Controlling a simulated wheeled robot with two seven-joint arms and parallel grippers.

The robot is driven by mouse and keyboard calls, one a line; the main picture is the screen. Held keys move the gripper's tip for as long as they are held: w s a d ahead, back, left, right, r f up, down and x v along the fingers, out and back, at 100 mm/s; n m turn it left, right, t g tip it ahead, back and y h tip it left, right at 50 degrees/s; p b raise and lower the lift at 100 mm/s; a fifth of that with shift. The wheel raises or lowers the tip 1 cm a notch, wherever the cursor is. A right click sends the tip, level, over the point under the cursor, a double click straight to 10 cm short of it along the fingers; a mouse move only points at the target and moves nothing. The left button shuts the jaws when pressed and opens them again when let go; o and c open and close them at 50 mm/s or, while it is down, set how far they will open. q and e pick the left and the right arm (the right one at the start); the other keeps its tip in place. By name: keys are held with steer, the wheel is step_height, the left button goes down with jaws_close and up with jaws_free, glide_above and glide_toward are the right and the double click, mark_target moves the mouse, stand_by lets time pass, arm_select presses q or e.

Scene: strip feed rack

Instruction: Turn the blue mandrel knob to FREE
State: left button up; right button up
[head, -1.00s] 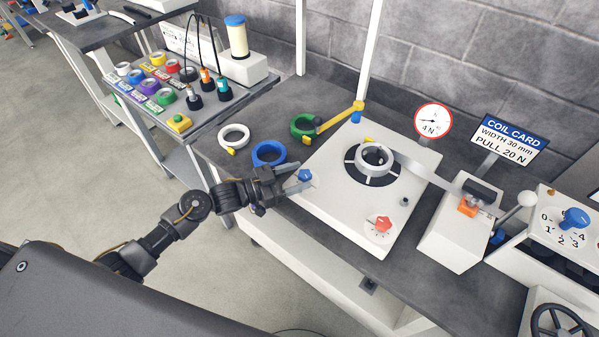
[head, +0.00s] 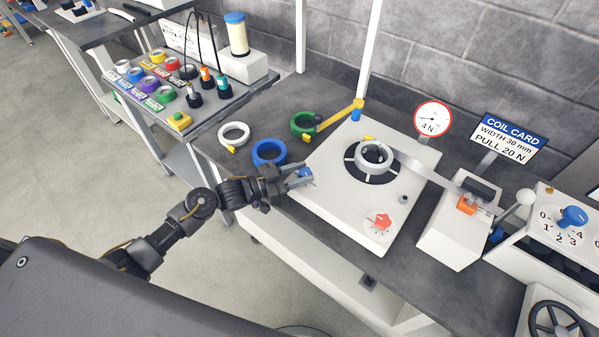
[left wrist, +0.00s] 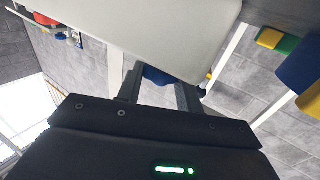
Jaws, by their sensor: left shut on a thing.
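The blue mandrel knob (head: 305,172) sits at the left edge of the white feed unit (head: 335,165). My left gripper (head: 302,178) reaches it from the left, with its fingers closed around the knob. In the left wrist view the blue knob (left wrist: 158,76) shows between the two fingers, partly hidden by the gripper body and under the unit's white edge. The knob's pointer and any FREE mark cannot be made out. A grey ring coil (head: 372,156) sits on the dark round mandrel on the unit's top. My right gripper is not in view.
A red knob (head: 380,221) is on the unit's front part. A blue ring (head: 268,153), a white ring (head: 234,134) and a green ring (head: 303,124) lie on the bench left of the unit.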

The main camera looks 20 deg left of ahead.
arm_select(q)
steer(key=shift+s+d+r+n+t+y+p, duration=0.15)
steer(key=shift+n+t+y+p, duration=0.65)
steer(key=shift+t+y+p, duration=0.1)
steer(key=shift+n+t+y+p, duration=0.45)
steer(key=shift+n+t+y, duration=0.15)
steer(key=shift+n+y, duration=0.1)
steer(key=shift+s+d+n+t+y+p, duration=0.1)
steer(key=shift+n+t+y+p, duration=0.2)
steer(key=shift+n+t+y, duration=0.55)
steer(key=shift+d+n+t+y+p, duration=0.1)
steer(key=shift+n+t+y+p, duration=0.35)
steer(key=shift+y, duration=0.7)
steer(key=o, duration=1)
